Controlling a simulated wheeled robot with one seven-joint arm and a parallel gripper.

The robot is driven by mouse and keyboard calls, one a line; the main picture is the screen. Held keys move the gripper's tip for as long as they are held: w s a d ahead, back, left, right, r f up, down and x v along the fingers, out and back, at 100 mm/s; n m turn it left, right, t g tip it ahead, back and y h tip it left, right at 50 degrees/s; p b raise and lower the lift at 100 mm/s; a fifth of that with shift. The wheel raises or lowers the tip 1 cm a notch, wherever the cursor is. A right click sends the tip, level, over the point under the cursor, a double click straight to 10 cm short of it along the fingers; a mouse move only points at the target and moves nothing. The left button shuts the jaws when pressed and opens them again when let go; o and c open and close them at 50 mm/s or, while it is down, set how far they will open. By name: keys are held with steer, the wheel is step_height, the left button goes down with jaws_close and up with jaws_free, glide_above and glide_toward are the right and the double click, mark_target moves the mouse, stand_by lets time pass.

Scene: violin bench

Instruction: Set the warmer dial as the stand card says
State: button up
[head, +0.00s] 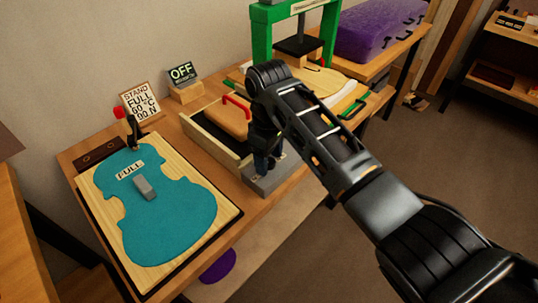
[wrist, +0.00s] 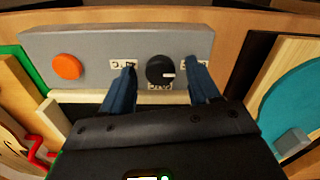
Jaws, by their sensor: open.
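The stand card (head: 141,104) leans at the back of the bench in the head view and reads "STAND FULL 60°C 90 N". The warmer dial (wrist: 158,66) is a black knob on the grey panel (wrist: 75,45) in the wrist view. Its white mark points to the right. Small labels stand left, right and below it; the fingers partly cover the side ones, and I cannot read them surely. My gripper (wrist: 160,76) is open, with one blue finger on each side of the dial. I cannot tell whether they touch it. In the head view my gripper (head: 263,158) is largely hidden by my arm.
A dark display (head: 181,73) reads "OFF". An orange button (wrist: 66,67) sits left of the dial. A teal violin-shaped piece (head: 165,215) marked "FULL" lies on a board at the bench's left. A green press (head: 262,40) and a purple case (head: 375,28) stand behind.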

steer(key=shift+c, duration=0.3)
steer(key=c, duration=1)
steer(key=shift+m+p, duration=0.3)
steer(key=shift+p, duration=0.05)
steer(key=m+p, duration=0.2)
steer(key=m, duration=0.1)
steer(key=shift+r, duration=0.15)
steer(key=m+p, duration=0.2)
steer(key=m, duration=0.2)
steer(key=shift+a, duration=0.1)
steer(key=m, duration=1)
